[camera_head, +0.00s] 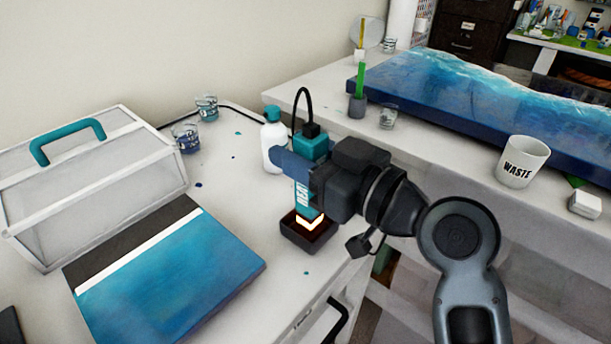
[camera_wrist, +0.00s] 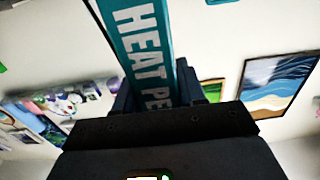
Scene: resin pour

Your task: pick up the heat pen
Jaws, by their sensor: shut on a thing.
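The heat pen (camera_head: 304,191) is a teal, upright tool with white lettering and a black cable looping from its top. Its glowing orange tip is down at a small dark square holder (camera_head: 308,236) on the white worktop; I cannot tell whether it still touches the holder. My gripper (camera_head: 297,172) comes in from the right and is shut on the pen's body. In the wrist view the pen (camera_wrist: 145,50) shows its "HEAT PE" lettering between the fingers; the rest of the word is hidden by my gripper.
A white bottle (camera_head: 273,145) stands close behind the pen. A clear box with a teal handle (camera_head: 95,180) and a blue panel (camera_head: 170,275) lie to the left. Small cups (camera_head: 186,137) stand behind. At right, a second table holds a waste cup (camera_head: 522,161) and a blue resin slab (camera_head: 450,95).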

